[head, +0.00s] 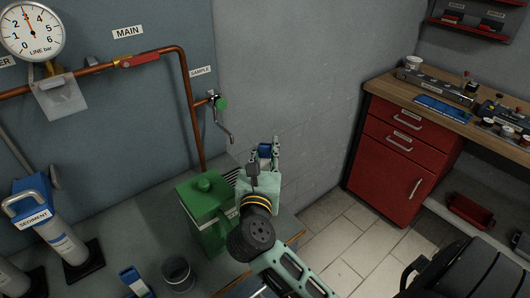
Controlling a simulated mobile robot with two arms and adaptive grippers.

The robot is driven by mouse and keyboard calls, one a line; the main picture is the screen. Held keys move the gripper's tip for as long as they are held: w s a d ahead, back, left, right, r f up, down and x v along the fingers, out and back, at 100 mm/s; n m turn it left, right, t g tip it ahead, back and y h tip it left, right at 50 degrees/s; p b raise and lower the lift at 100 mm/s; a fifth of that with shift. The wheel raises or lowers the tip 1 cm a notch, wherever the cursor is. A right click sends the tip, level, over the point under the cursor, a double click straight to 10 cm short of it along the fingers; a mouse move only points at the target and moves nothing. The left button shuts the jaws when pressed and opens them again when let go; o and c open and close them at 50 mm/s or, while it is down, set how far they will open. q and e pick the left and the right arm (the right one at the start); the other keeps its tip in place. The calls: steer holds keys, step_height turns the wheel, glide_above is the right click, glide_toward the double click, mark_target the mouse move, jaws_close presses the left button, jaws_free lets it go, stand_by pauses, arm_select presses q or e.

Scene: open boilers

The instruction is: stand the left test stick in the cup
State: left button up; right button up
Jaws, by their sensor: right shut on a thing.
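My right gripper (264,158) is raised in the middle of the view, near the grey wall and to the right of the tap. It is shut on a small blue thing (264,150) that shows between its fingers. Most of that thing is hidden, so I cannot tell whether it is the left test stick. A dark grey open cup (178,275) stands on the grey counter at the bottom, lower left of my gripper and apart from it. A small white cup (413,62) stands on the wooden bench at the right. My left gripper is not in view.
A green lidded container (207,212) stands beside my right arm. The tap (219,105) juts from the wall above it. A sediment filter (52,222) and a blue-topped object (134,281) are at the left. A blue tray (442,109) lies on the bench (390,92).

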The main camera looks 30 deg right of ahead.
mark_target(265, 169)
steer(key=shift+f+b, duration=0.3)
steer(key=shift+f, duration=0.55)
steer(key=shift+f+b, duration=0.4)
steer(key=shift+b, duration=0.2)
step_height(265, 169, down, 3)
steer(key=shift+r+b, duration=0.2)
steer(key=shift+b, duration=0.9)
step_height(265, 169, down, 3)
steer(key=shift+r+b, duration=0.15)
steer(key=shift+b, duration=1)
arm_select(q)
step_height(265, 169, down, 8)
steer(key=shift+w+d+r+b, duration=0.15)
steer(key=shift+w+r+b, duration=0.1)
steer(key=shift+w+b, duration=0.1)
arm_select(e)
steer(key=shift+f, duration=0.45)
steer(key=o, duration=1)
steer(key=shift+o, duration=0.2)
